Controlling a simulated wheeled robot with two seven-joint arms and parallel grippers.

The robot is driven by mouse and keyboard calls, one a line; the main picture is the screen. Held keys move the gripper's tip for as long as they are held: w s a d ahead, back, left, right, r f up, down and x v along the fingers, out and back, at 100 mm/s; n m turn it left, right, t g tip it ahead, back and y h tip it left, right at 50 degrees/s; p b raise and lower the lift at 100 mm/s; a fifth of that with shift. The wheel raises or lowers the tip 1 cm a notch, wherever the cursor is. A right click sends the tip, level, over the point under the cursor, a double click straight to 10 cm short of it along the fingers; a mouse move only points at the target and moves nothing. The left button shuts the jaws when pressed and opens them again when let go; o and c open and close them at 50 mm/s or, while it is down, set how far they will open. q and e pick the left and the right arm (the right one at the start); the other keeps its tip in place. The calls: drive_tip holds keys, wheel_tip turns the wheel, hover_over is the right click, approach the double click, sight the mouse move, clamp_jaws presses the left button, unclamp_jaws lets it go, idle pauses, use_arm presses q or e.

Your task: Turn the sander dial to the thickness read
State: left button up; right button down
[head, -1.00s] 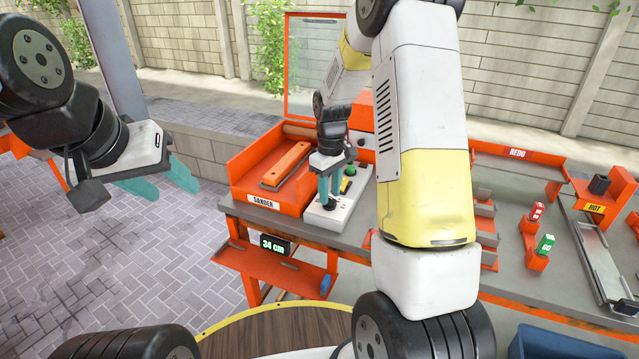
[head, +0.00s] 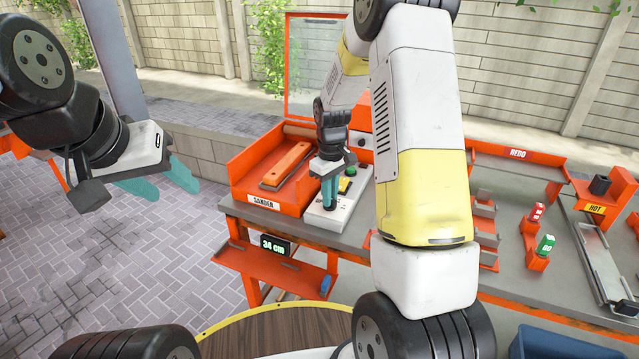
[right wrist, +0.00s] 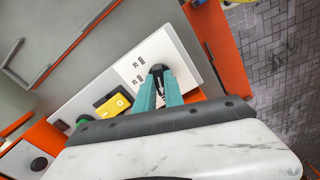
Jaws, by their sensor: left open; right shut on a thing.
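My right gripper (head: 329,206) points down at the panel's near end, shut on the black dial. In the right wrist view the dial (right wrist: 158,69) shows between the teal fingertips (right wrist: 163,82), beside small printed marks too small to read. The display (head: 272,244) under the bench edge reads 34 cm. My left gripper (head: 160,186) is open and empty, out over the paving at left.
A yellow switch (right wrist: 114,105) and a green button (right wrist: 84,120) sit further along the panel. An orange block (head: 287,165) lies in the sander. Red and green blocks, a REDO rack (head: 517,153) and a HOT unit (head: 594,208) stand at right.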

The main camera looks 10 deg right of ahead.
drive_tip(key=m, duration=0.4)
drive_tip(key=shift+m, duration=2.3)
drive_tip(key=c, duration=1.4)
unclamp_jaws()
drive_tip(key=shift+c, duration=0.2)
drive_tip(key=shift+r, duration=0.1)
wheel_tip(320, 180, up, 8)
drive_tip(key=shift+f, duration=0.15)
